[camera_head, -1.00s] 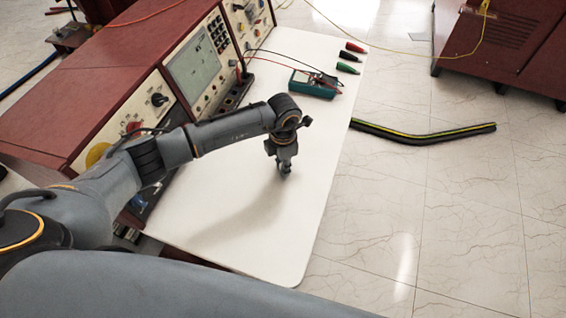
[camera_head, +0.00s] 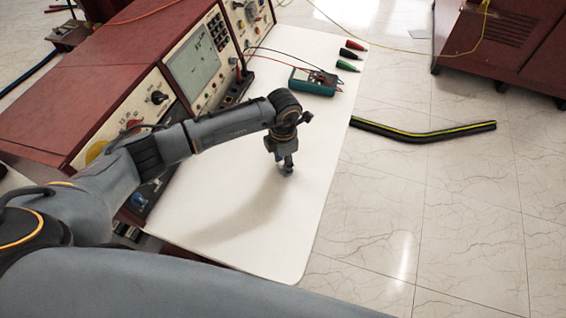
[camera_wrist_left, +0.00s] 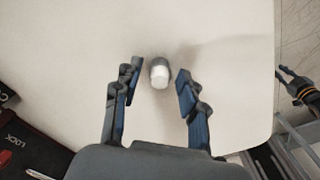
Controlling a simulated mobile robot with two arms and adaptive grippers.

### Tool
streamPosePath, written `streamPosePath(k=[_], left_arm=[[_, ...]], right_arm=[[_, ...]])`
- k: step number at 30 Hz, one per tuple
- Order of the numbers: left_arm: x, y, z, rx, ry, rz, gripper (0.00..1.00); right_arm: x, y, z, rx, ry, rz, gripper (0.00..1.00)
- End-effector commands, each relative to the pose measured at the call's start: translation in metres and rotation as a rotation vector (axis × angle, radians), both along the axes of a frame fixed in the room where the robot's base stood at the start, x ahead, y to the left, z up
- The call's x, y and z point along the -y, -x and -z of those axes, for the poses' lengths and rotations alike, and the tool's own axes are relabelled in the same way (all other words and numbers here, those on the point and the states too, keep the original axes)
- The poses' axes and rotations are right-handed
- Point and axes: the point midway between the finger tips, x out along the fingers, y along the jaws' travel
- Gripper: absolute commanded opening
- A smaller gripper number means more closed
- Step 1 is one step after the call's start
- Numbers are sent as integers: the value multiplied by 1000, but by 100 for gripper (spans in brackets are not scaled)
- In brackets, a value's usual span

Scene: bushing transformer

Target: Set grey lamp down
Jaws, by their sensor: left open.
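The grey lamp (camera_wrist_left: 159,74) is a small piece with a white end and a grey rim. In the left wrist view it shows on the white tabletop (camera_wrist_left: 80,50), between and slightly beyond my left fingertips. My left gripper (camera_wrist_left: 159,80) is open, with a gap between each finger and the lamp. In the head view my left gripper (camera_head: 284,164) points down close above the tabletop, and I cannot make out the lamp clearly there. Part of my right gripper (camera_wrist_left: 291,88) shows at the right edge of the left wrist view, beyond the table edge; its jaw state is unclear.
A red instrument console (camera_head: 130,85) runs along the table's left side. A teal meter (camera_head: 313,82) with leads and several coloured clips (camera_head: 349,55) lie at the far end. The near tabletop is clear. A black and yellow strip (camera_head: 430,136) lies on the floor.

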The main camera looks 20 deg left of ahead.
Motion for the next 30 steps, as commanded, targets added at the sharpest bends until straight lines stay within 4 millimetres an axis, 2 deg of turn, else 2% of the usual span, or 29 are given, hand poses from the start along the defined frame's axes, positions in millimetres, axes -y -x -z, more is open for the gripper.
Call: streamPosePath(k=[9,15,21,30], left_arm=[[-1,-1,-67,6,-1,2,42],[-1,-1,-99,4,0,0,42],[-1,0,-110,2,-1,0,42],[-1,0,-111,1,-1,0,42]], right_arm=[[0,0,15,0,0,0,21],[0,0,21,-1,0,0,21],[0,0,22,-1,0,0,21],[0,0,22,-1,0,0,21]])
